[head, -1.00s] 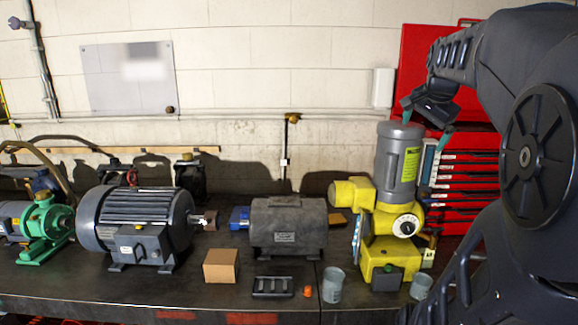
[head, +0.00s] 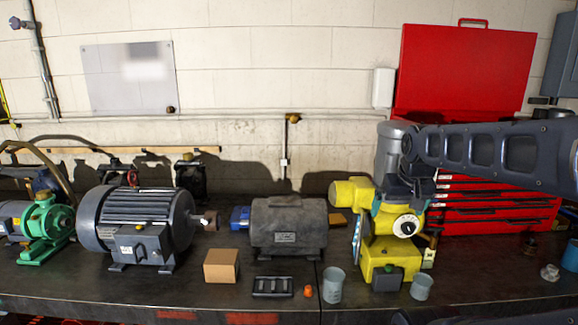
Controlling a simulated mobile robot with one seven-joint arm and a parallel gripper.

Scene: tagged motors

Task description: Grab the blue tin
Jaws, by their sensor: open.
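No plainly blue tin shows. Two small grey-blue, open-topped cups stand on the bench's front part: one cup (head: 333,286) left of the yellow machine's base, the other cup (head: 421,288) at its right front. A bright blue object (head: 240,217) lies behind the dark motor, partly hidden, its kind unclear. My gripper (head: 398,212) points down in front of the yellow machine, above and between the cups. Its teal-tipped fingers are apart, with nothing seen held, though the dark parts blend together.
The yellow machine (head: 383,260) with a grey cylinder stands behind my gripper. A dark motor (head: 289,229), cardboard box (head: 221,266), black tray (head: 273,287) and orange piece (head: 308,291) are to the left. A red tool chest (head: 490,210) is behind my arm.

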